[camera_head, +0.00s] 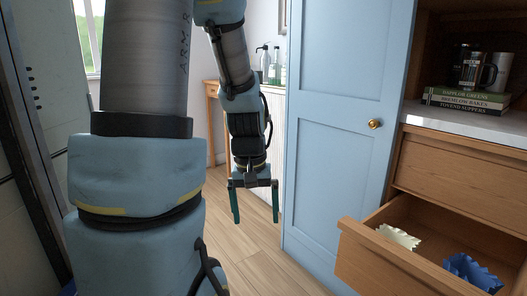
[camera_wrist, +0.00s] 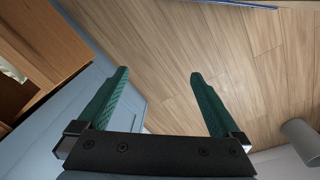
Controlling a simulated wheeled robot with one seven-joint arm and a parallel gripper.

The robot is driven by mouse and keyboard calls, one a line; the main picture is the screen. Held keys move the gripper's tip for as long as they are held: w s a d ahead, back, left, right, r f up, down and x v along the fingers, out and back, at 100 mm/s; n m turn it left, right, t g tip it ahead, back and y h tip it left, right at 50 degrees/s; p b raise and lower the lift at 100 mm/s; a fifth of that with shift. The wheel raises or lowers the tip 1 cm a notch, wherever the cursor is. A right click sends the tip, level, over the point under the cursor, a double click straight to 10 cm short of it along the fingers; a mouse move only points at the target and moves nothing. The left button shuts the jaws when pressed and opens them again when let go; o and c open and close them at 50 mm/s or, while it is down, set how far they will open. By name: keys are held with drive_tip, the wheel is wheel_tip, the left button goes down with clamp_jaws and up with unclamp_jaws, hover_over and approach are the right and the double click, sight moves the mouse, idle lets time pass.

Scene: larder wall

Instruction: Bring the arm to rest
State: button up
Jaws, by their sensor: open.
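In the wrist view my gripper (camera_wrist: 157,80) is also open and empty, with bare floor beyond the fingertips. The fingers touch nothing that I can see. My arm fills much of the left half of the head view, with its elbow high and its forearm hanging down.
An open wooden drawer (camera_head: 385,262) at lower right holds a cream crinkled item (camera_head: 399,237) and a blue one (camera_head: 470,270). The blue door (camera_head: 338,150) is shut. Floor (camera_head: 240,240) below my gripper is clear.

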drive_tip(key=s+a+t, duration=0.1)
drive_tip(key=s+a, duration=0.2)
drive_tip(key=a, duration=0.2)
wheel_tip(320, 180, up, 22)
drive_tip(key=p, duration=2.1)
drive_tip(key=shift+w+m+p, duration=0.15)
drive_tip(key=shift+m+p, duration=0.15)
drive_tip(key=shift+p, duration=0.05)
